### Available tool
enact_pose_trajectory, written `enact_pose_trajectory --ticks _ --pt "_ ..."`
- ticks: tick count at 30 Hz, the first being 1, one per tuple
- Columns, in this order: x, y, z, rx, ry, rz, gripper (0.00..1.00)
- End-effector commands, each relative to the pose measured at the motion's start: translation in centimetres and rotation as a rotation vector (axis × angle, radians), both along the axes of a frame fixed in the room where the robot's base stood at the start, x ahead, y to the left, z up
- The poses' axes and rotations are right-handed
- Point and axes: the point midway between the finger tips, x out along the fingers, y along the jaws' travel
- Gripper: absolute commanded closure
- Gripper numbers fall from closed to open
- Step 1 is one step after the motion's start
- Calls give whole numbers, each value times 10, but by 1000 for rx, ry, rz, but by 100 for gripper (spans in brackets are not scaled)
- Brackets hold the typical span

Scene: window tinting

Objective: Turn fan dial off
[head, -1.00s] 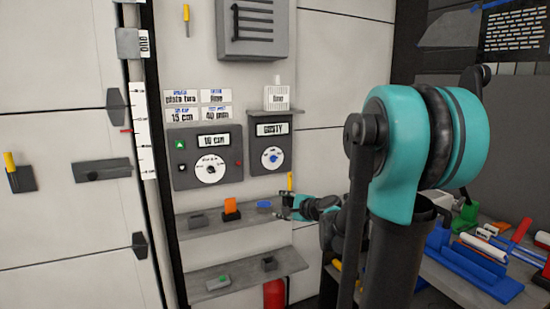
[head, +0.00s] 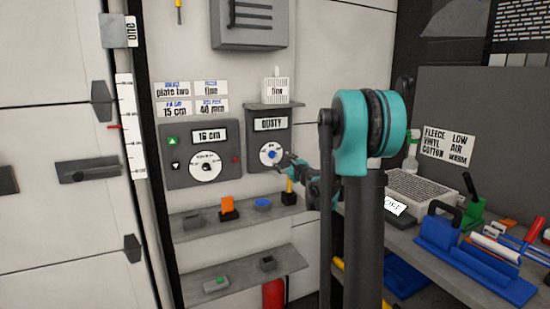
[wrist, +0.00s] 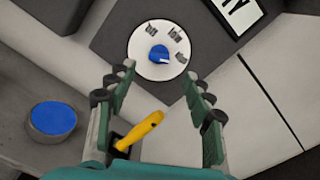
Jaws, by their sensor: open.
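The fan dial is a blue knob (wrist: 158,54) on a round white face (wrist: 148,40) with printed marks, in the wrist view. In the head view the dial (head: 270,155) sits on a dark grey box (head: 284,125) whose display reads "DUSTY". My gripper (wrist: 151,86) is open, its fingers pointing at the dial from below, with the knob between and beyond the tips. It looks apart from the knob. In the head view my gripper (head: 291,163) is at the box's lower right.
A second panel (head: 177,155) with a "16 cm" display and its own dial is to the left. Below, a shelf (head: 205,227) holds an orange block (head: 228,208), a blue round pad (head: 263,203) and a yellow-handled tool (wrist: 140,130), which shows under my gripper.

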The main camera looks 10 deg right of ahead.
Motion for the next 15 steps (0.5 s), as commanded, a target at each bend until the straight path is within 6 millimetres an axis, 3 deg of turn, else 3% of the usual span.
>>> enact_pose_trajectory --ticks 6,15 --pt "41 14 0 -1 0 2 48" --pt "73 24 0 -1 0 1 48"
